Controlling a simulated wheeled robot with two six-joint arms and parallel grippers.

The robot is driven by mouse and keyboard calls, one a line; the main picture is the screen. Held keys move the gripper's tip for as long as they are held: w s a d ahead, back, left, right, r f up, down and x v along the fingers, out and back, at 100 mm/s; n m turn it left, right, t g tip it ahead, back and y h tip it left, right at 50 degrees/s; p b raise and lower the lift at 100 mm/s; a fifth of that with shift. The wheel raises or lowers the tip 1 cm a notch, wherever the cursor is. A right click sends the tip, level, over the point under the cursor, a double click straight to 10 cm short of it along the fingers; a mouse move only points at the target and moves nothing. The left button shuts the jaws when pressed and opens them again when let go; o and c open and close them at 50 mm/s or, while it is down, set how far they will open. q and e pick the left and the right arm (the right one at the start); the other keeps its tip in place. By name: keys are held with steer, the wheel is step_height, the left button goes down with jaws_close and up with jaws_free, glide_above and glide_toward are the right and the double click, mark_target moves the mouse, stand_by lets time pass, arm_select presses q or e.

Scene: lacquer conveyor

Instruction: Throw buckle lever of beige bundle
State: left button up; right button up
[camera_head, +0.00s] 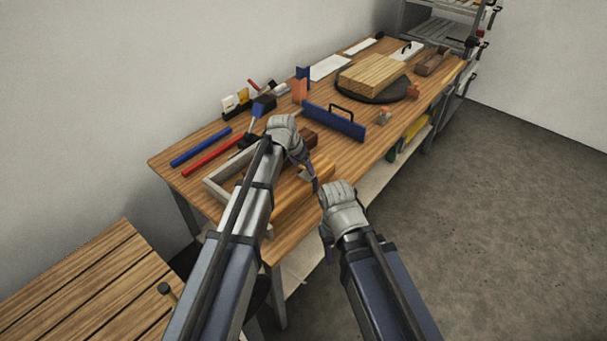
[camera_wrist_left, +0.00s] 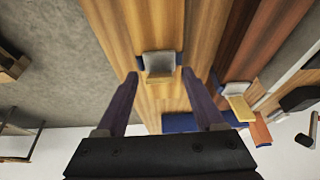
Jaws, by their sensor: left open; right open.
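A light wooden bundle (camera_head: 305,196) lies along the front edge of the workbench, largely covered by my left arm in the head view. In the left wrist view the light wood (camera_wrist_left: 125,35) runs up the picture and carries a small buckle (camera_wrist_left: 159,63) with a grey plate, blue sides and a beige piece below. My left gripper (camera_wrist_left: 159,77) is open, its two fingertips on either side of the buckle in the picture; contact cannot be told. In the head view the left gripper (camera_head: 313,180) is over the bundle. My right gripper (camera_head: 326,236) is open beside the bench's front edge.
Darker brown wood with a second blue-and-beige fitting (camera_wrist_left: 237,92) lies beside the bundle. A blue holder (camera_head: 335,121) with a black handle, a black disc (camera_head: 397,96) bearing stacked boards, and red and blue bars (camera_head: 212,155) occupy the bench (camera_head: 160,163). Floor is clear at right.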

arm_select(q)
steer(key=shift+w+d+f, duration=0.1)
steer(key=shift+w+f, duration=0.05)
steer(key=shift+f, duration=0.25)
jaws_close()
stand_by(0.4)
